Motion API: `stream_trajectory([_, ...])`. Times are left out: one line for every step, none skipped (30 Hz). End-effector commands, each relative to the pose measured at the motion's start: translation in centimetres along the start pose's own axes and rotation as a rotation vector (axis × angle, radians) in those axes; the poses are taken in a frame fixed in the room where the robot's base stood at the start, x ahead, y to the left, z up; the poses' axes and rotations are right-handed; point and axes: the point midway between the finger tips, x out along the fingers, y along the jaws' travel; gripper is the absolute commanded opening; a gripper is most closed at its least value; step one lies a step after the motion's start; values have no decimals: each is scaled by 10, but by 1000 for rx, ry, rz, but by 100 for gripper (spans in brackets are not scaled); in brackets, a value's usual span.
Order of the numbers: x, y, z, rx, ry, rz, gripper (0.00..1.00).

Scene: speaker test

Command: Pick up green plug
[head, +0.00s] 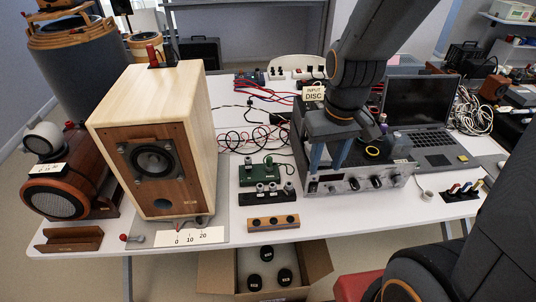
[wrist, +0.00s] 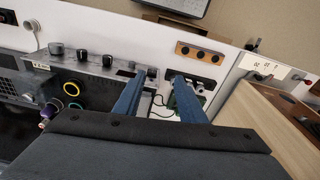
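A small upright green piece, possibly the green plug (head: 268,160), stands at the green circuit board (head: 252,174) in the middle of the table. Its exact shape is too small to tell. My gripper (head: 329,160) is to its right, above the front of the grey amplifier (head: 358,181). Its two blue fingers are apart, with nothing visible between them. In the wrist view my gripper (wrist: 155,74) is also open. The board (wrist: 181,100) shows there partly behind one finger, and I cannot make out the green plug.
A black strip with grey knobs (head: 266,196) and a wooden block with holes (head: 272,222) lie in front of the board. A wooden speaker (head: 118,105) stands left. A laptop (head: 420,105) and a rack of coloured plugs (head: 461,194) are right. Cables (head: 245,140) lie behind.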

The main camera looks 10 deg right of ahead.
Motion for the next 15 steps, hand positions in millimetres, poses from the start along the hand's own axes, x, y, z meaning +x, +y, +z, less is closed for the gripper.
stream_trajectory([4,-4,-15,-61,-9,-2,37])
stream_trajectory([7,-6,-26,-106,-14,-4,37])
stream_trajectory([11,-11,-40,-176,-21,-7,37])
stream_trajectory([15,-14,-52,-230,-28,-9,37])
stream_trajectory([20,-18,-63,-289,-33,-12,37])
stream_trajectory([26,-24,-80,-367,-39,-16,37])
stream_trajectory([32,-29,-91,-424,-46,-19,37])
stream_trajectory([38,-34,-102,-483,-52,-22,37])
stream_trajectory([46,-40,-116,-558,-58,-27,37])
stream_trajectory([52,-45,-126,-612,-64,-31,37])
stream_trajectory([58,-50,-135,-667,-69,-35,37])
stream_trajectory([66,-57,-146,-733,-74,-39,37])
stream_trajectory([72,-61,-153,-780,-78,-43,37])
stream_trajectory([78,-66,-160,-825,-82,-47,37])
stream_trajectory([85,-71,-168,-878,-86,-51,37])
